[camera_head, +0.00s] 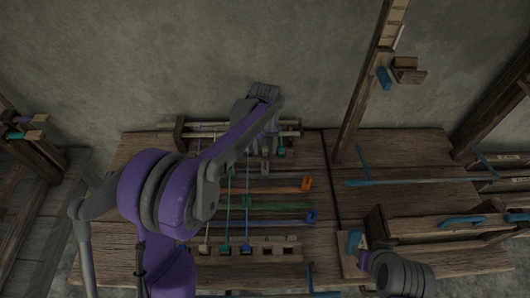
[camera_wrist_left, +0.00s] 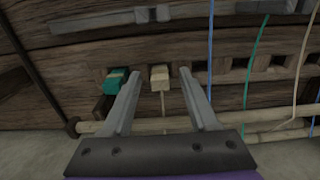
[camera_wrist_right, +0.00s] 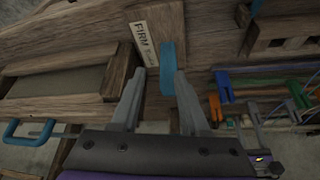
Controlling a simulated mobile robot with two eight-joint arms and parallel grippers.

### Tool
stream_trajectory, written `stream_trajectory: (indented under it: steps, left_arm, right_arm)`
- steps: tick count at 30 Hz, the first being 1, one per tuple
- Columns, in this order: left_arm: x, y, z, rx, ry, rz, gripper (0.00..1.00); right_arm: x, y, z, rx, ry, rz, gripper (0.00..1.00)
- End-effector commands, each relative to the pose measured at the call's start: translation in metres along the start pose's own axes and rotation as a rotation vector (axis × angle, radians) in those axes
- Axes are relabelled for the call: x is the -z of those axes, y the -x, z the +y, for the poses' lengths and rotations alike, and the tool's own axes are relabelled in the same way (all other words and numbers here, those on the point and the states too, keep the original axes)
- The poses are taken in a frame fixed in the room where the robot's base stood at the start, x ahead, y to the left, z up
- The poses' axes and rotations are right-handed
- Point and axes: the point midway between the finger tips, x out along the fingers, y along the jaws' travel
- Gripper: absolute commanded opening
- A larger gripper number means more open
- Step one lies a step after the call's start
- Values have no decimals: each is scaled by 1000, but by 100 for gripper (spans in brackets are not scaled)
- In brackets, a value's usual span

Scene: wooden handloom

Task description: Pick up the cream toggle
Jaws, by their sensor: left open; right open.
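The cream toggle (camera_wrist_left: 160,77) is a small pale block with a cord running down from it, in a slot of a wooden rail. In the left wrist view it lies between the two fingers of my left gripper (camera_wrist_left: 161,72), with gaps on both sides. My left gripper is open and empty. In the head view my left gripper (camera_head: 268,150) is at the back of the loom, and I cannot make out the cream toggle there. My right gripper (camera_wrist_right: 160,73) is open, with a blue handle (camera_wrist_right: 167,68) between or just beyond its fingers.
A teal toggle (camera_wrist_left: 115,80) sits just left of the cream one, close to the left finger. Blue (camera_wrist_left: 210,50) and green (camera_wrist_left: 250,65) cords hang to the right. A label reading FIRM (camera_wrist_right: 143,40) is beside the blue handle.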

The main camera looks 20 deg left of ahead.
Motion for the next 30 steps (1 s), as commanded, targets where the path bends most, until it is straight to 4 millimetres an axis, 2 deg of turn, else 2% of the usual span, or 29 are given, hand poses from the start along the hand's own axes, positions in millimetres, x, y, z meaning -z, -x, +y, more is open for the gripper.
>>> stream_trajectory:
  steps: [8,15,18,30]
  left_arm:
    - [0,-3,0,0,0,0,58]
    - [0,-3,0,0,0,0,15]
    - [0,-3,0,0,0,0,0]
    - [0,0,0,0,0,0,0]
  right_arm:
    - [0,0,0,0,0,0,45]
    - [0,0,0,0,0,0,45]
    - [0,0,0,0,0,0,45]
    - [0,0,0,0,0,0,45]
